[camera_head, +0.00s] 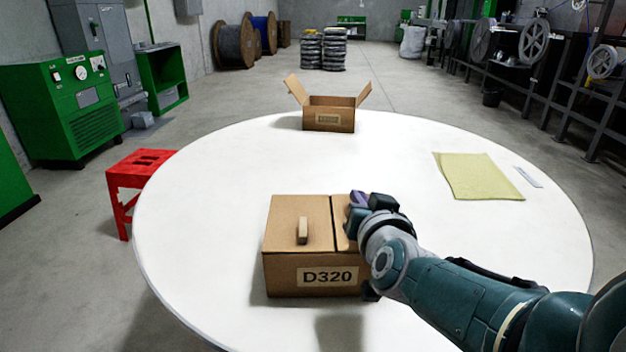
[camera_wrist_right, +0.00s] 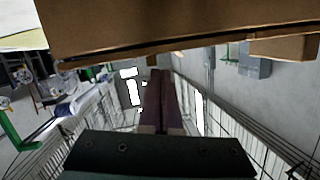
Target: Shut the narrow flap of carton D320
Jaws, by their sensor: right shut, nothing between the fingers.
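Carton D320 (camera_head: 290,274) stands on the white table in front of me, its label facing me. Its wide flap (camera_head: 283,225), with a small upright tab (camera_head: 303,230), lies flat over the left of the top. The narrow flap (camera_head: 342,232) on the right looks level with it, with a dark seam between them. My right gripper (camera_head: 357,197) is at the narrow flap's right side and hides part of it. Its fingers (camera_wrist_right: 160,100) are together and empty in the wrist view, close to a cardboard face (camera_wrist_right: 180,30); contact cannot be told. My left gripper is not in view.
A second open carton (camera_head: 329,118) with raised side flaps stands at the table's far edge. A yellow-green sheet (camera_head: 475,176) lies at the right. The round table (camera_head: 215,215) is clear to the left. A red stool (camera_head: 128,185) stands beside it.

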